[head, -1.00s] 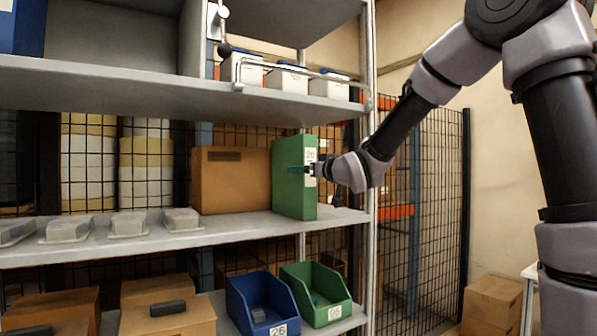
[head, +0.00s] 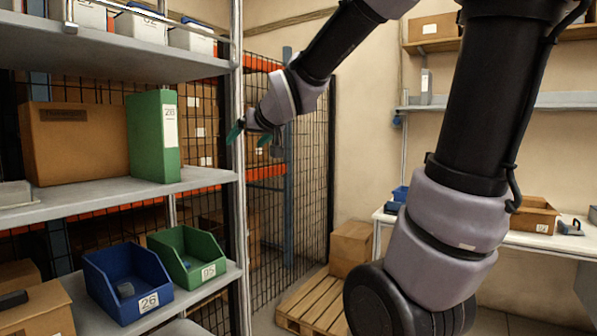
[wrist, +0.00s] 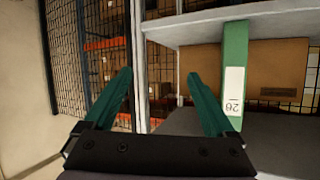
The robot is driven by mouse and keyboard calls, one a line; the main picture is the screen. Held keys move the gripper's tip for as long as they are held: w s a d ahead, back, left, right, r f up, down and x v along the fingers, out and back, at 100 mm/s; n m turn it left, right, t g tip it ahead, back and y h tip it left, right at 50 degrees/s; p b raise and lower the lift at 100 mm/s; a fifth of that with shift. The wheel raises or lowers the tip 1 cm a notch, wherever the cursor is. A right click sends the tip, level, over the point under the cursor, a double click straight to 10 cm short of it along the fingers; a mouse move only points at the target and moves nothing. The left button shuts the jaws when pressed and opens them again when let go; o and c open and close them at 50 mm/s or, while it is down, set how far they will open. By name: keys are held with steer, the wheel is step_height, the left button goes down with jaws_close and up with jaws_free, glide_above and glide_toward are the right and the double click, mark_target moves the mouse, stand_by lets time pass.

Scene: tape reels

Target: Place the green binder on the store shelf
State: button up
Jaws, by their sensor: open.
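The green binder (head: 153,137) stands upright on the middle shelf (head: 95,196), beside a brown cardboard box (head: 75,142), with its white label facing out. In the wrist view the binder (wrist: 235,75) stands right of my fingers, its label upside down. My gripper (head: 250,137) is open and empty, apart from the binder, to its right near the shelf's upright post. In the wrist view the two green fingers of my gripper (wrist: 163,95) are spread wide with nothing between them.
A blue bin (head: 127,282) and a green bin (head: 188,255) sit on the lower shelf. A metal post (head: 238,140) stands at the shelf's right end, with wire mesh fencing (head: 318,150) behind. A wooden pallet (head: 312,300) lies on the floor. A white table (head: 480,238) is at right.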

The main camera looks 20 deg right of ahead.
steer(key=s+d+f+m+g, duration=0.2)
steer(key=s+d+f+g, duration=0.1)
steer(key=s, duration=0.6)
steer(key=s+d+f+m+g, duration=0.3)
steer(key=s, duration=0.7)
steer(key=shift+s+d, duration=0.2)
steer(key=shift+d, duration=0.1)
steer(key=shift+h, duration=0.3)
